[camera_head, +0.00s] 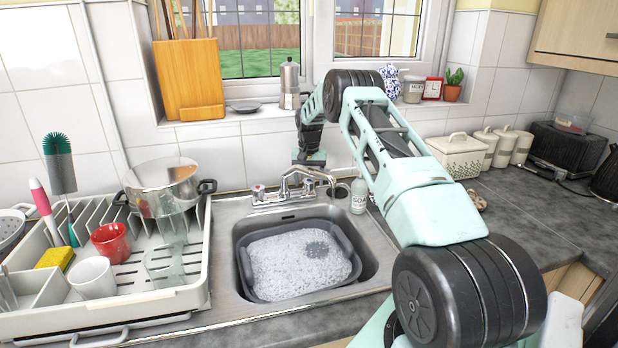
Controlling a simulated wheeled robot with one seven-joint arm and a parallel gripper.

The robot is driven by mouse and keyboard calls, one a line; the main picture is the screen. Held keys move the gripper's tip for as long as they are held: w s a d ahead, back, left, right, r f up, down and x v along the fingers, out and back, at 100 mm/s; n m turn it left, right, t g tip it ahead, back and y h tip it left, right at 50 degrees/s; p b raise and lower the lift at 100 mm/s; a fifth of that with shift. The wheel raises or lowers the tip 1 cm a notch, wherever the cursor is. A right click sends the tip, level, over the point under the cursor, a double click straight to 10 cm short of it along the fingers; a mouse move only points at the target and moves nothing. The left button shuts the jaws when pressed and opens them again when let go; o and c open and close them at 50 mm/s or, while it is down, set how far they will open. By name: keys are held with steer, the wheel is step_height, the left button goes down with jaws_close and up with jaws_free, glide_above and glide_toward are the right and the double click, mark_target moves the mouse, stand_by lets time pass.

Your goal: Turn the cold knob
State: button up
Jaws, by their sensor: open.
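The chrome tap (298,180) stands behind the sink. Its left knob (258,190) has a reddish mark, and its right knob (308,185) sits to the right of the spout base; colour marks on the right one are too small to read. My gripper (309,160) hangs from the arm just above the right side of the tap, over the right knob. It is open, with nothing seen between its fingers. I cannot tell whether it touches the tap, because the fingertips are small and dark here.
The sink holds a grey basin (243,258) of suds. A soap bottle (359,195) stands right of the tap. A drying rack (190,300) with cups and a pot (160,183) fills the left. A moka pot (290,85) is on the sill. The right counter (520,215) has free room.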

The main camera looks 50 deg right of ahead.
mark_target(309, 181)
steer(key=shift+r, duration=0.1)
step_height(309, 181, up, 17)
steer(key=b, duration=0.3)
steer(key=shift+r, duration=0.1)
stand_by(0.4)
